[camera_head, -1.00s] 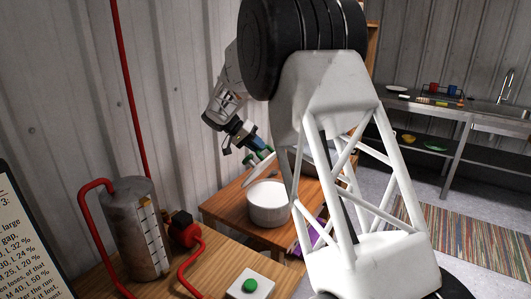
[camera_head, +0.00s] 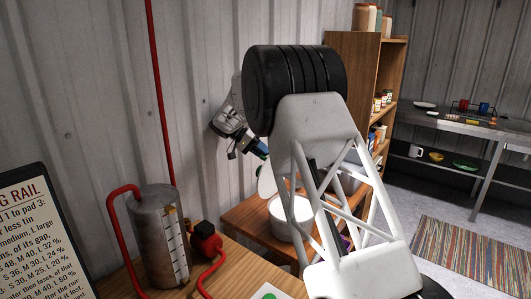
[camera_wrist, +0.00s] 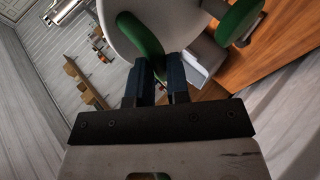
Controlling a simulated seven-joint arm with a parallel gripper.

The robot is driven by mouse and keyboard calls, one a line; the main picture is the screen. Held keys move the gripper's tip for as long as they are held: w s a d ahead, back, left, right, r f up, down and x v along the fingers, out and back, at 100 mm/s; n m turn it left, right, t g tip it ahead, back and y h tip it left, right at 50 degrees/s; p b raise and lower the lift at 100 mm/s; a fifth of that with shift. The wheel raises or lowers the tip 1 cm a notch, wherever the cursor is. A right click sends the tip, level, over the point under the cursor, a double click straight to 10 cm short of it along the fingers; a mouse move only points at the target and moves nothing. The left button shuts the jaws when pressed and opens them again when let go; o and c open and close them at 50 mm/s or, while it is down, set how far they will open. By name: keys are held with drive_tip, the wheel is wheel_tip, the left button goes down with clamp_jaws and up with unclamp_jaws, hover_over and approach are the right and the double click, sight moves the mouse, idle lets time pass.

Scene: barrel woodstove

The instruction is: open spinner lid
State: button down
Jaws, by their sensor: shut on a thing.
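The white spinner bowl (camera_head: 281,224) stands on the small wooden table in the head view, partly behind my arm. The white lid (camera_head: 266,181) is tilted steeply above the bowl's left rim; in the head view I cannot tell whether they touch. In the wrist view the lid (camera_wrist: 185,18) fills the top, with a curved green handle (camera_wrist: 142,38) and a separate green knob (camera_wrist: 238,20). My gripper (camera_wrist: 161,72) is shut on the green handle. In the head view my gripper (camera_head: 262,150) is just above the lid, partly hidden by my arm.
The small wooden table (camera_head: 243,217) is beside the corrugated wall. A grey cylinder (camera_head: 160,235) with a red hose and a red valve (camera_head: 207,238) stand on the nearer bench. A shelf (camera_head: 352,75) is behind my arm. A text board (camera_head: 40,230) is at left.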

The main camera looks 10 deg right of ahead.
drive_tip(key=shift+f, duration=0.75)
drive_tip(key=c, duration=1.4)
unclamp_jaws()
drive_tip(key=o, duration=0.3)
drive_tip(key=shift+r, duration=0.35)
drive_tip(key=shift+r, duration=0.15)
drive_tip(key=s+r, duration=0.2)
drive_tip(key=s, duration=0.6)
drive_tip(key=s+d+r, duration=0.1)
drive_tip(key=s+r, duration=0.1)
drive_tip(key=s, duration=0.6)
drive_tip(key=shift+r, duration=0.3)
